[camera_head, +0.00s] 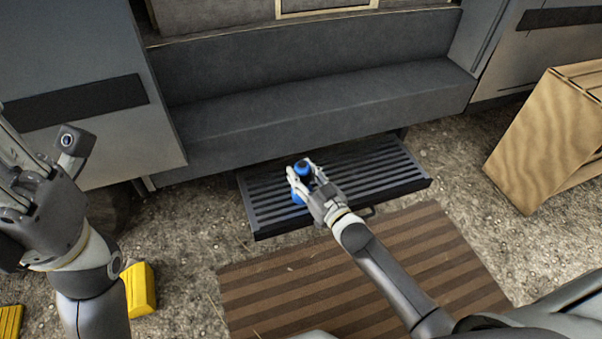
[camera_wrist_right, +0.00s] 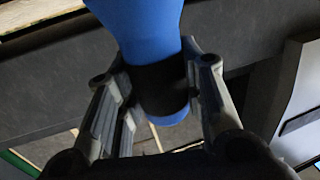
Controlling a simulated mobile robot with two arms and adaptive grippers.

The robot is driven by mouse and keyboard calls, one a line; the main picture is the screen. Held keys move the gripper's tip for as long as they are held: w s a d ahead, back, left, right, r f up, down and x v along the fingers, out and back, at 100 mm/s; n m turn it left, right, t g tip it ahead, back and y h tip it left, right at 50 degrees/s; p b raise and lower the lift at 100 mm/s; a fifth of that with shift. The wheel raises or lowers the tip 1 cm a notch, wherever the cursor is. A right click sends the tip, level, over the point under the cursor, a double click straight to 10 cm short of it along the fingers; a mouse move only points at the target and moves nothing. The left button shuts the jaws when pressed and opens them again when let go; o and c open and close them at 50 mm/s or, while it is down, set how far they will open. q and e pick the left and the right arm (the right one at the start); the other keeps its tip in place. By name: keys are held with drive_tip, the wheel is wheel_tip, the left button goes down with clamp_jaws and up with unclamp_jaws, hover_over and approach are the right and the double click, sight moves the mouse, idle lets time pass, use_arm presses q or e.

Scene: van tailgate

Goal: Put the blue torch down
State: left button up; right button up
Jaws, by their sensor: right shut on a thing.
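The blue torch (camera_head: 297,195) has a dark band and shows between the fingers of my right gripper (camera_head: 301,172). That gripper is shut on it, above or at the ribbed black step (camera_head: 385,165) under the van's tail; I cannot tell if the torch touches the step. In the right wrist view the torch (camera_wrist_right: 145,40) fills the top middle, with its black band (camera_wrist_right: 160,88) between the two fingers (camera_wrist_right: 160,100). My left gripper (camera_head: 45,165) is at the left edge of the head view, away from the torch, with its fingers partly cut off.
The grey van bumper ledge (camera_head: 330,105) runs behind the step. A brown striped mat (camera_head: 400,260) lies in front on gravel. A wooden crate (camera_head: 545,140) stands at the right. Yellow blocks (camera_head: 139,289) lie on the ground at the lower left.

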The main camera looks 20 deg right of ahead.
drive_tip(key=o, duration=1.1)
drive_tip(key=shift+o, duration=0.2)
